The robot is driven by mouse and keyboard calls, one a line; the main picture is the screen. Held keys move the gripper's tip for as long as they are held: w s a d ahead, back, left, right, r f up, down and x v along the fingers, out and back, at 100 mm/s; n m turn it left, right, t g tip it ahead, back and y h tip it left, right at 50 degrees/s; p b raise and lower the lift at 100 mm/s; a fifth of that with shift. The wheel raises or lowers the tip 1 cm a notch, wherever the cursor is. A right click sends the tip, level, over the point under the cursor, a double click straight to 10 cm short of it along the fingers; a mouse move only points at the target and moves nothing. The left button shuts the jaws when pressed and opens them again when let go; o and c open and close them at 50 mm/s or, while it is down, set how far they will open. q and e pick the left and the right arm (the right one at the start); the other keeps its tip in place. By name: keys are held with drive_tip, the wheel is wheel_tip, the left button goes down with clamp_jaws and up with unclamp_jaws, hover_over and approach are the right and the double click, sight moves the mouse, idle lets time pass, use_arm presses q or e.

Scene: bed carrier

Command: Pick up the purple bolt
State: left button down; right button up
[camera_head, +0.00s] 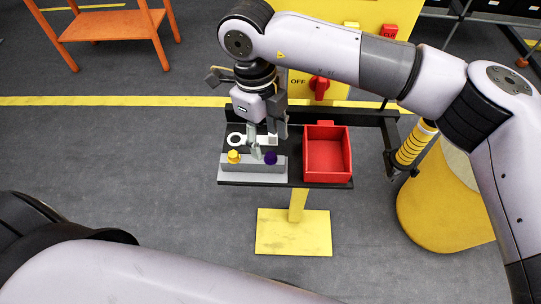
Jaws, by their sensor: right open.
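The purple bolt (270,158) stands at the right part of the grey block (247,173) on the small black shelf. A yellow bolt (234,156) stands at the left end of the same block. My right gripper (262,138) is open and hangs over the back of the block, close to the purple bolt. Whether a finger touches the bolt cannot be told. A pale, greenish part (255,148) shows beneath the gripper, between the two bolts. My left gripper is not in view; only the left arm shows at the bottom.
A red bin (327,158), which looks empty, stands on the shelf right of the block. A white ring-ended tool (236,139) lies behind the block. A yellow panel with a red switch (319,86) rises behind. A yellow post (416,142) stands at right.

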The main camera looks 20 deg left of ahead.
sight(271, 156)
drive_tip(key=f+p, duration=0.1)
drive_tip(key=f, duration=0.2)
drive_tip(key=shift+d+f+p, duration=0.35)
drive_tip(key=shift+f, duration=0.5)
drive_tip(key=shift+c, duration=0.6)
drive_tip(key=shift+s, duration=0.1)
clamp_jaws()
